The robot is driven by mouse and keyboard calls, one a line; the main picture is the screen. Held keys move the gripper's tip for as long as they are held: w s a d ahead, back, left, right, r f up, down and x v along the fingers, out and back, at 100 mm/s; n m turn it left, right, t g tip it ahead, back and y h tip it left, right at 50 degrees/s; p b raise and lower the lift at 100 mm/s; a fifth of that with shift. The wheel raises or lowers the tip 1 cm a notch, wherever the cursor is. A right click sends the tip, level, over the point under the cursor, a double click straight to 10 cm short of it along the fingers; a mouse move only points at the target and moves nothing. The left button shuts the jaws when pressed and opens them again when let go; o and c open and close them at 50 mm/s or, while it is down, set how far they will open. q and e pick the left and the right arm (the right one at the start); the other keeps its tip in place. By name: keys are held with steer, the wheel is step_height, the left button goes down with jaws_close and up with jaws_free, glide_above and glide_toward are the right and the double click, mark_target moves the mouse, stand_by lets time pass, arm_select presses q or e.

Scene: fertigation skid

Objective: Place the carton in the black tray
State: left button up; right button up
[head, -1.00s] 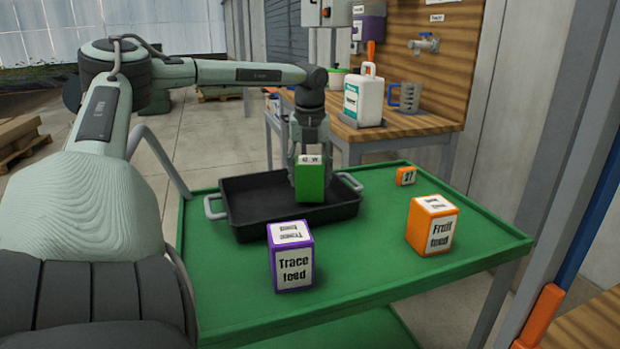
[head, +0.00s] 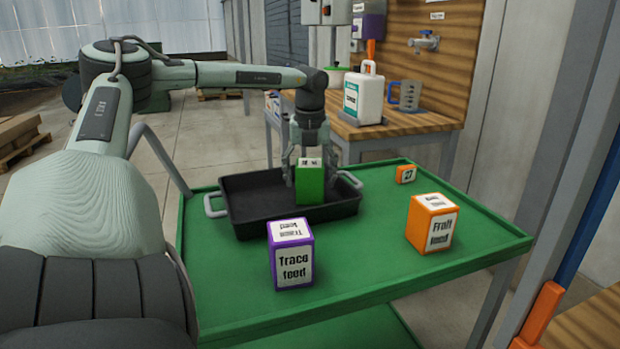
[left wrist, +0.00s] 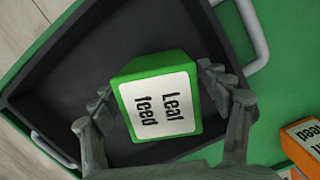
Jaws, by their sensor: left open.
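The green carton (head: 310,184) stands upright in the black tray (head: 245,222), toward its right part. In the left wrist view the carton (left wrist: 160,103) reads "Leaf feed" on its white top label, with the dark tray floor (left wrist: 75,75) around it. My left gripper (head: 307,172) is above the tray, pointing down with its fingers on either side of the carton. In the left wrist view the fingers of my left gripper (left wrist: 165,112) are open, with the carton between them. Whether the fingers touch it is hard to tell. My right gripper is not in view.
A purple "Trace feed" carton (head: 291,255) and an orange "Fruit feed" carton (head: 432,224) stand on the green cart top (head: 375,245). A small orange block marked 27 (head: 405,174) is at the back right. A bench with a white jug (head: 363,95) stands behind.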

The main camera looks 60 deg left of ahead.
arm_select(q)
steer(key=r, duration=0.4)
steer(key=d+r, duration=0.1)
steer(key=r, duration=0.3)
steer(key=s+r, duration=0.1)
steer(key=r, duration=0.3)
steer(key=shift+d, duration=0.25)
